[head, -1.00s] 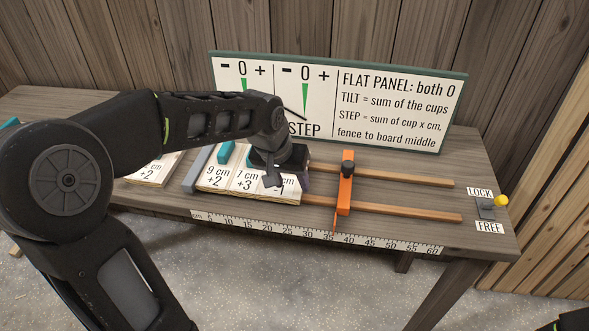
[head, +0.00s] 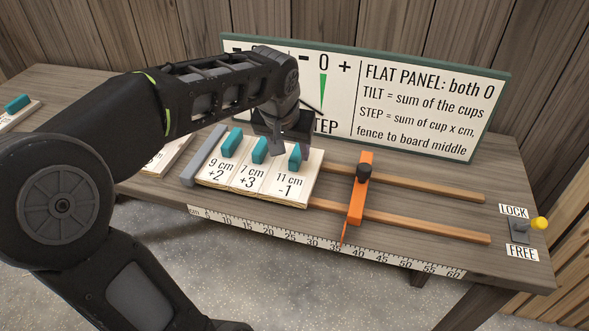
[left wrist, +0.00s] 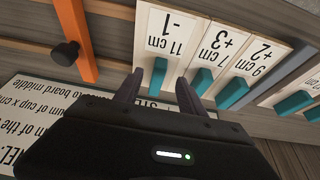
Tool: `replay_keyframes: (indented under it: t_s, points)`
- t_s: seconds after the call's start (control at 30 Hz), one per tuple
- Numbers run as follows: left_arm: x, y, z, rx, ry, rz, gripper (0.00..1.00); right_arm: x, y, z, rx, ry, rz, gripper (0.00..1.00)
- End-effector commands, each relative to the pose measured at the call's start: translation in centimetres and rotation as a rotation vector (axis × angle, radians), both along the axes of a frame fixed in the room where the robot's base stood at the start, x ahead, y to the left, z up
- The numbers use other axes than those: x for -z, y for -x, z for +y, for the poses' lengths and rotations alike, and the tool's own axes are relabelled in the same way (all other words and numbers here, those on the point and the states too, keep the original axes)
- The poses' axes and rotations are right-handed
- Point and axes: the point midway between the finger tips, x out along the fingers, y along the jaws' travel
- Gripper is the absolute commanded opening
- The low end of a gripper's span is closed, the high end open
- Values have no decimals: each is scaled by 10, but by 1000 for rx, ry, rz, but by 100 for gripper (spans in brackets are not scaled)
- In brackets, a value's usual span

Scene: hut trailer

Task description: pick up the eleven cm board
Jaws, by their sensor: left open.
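The eleven cm board (head: 283,192), a pale board marked "11 cm -1" with a teal grip block (head: 295,157), lies at the right end of a row of three boards. It also shows in the left wrist view (left wrist: 166,33). My left gripper (head: 290,150) is open at this board's grip block. In the left wrist view its two fingers (left wrist: 160,78) stand on either side of the teal block (left wrist: 157,76). I cannot tell whether they touch it. My right gripper is not in view.
The 7 cm board (head: 250,178) and 9 cm board (head: 218,172) lie directly left, against a grey fence (head: 203,155). An orange bar with a black knob (head: 356,205) crosses two rails on the right. A sign (head: 420,110) stands behind. A yellow-knobbed lever (head: 520,230) is far right.

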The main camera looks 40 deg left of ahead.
Motion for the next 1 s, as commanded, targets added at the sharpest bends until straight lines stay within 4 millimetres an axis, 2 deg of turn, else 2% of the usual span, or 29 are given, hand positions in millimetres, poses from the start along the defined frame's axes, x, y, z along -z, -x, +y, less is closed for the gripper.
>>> replay_keyframes:
  t_s: [0.37, 0.47, 0.7, 1.0]
  points:
    - [5, -2, 1, 0, 0, 1, 47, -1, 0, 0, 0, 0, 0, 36]
    - [13, -5, 2, 0, 1, 3, 47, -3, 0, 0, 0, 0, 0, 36]
    - [46, -17, 6, 0, 1, 3, 47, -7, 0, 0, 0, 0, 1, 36]
    - [51, -20, 7, -1, 1, -1, 47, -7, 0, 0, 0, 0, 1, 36]
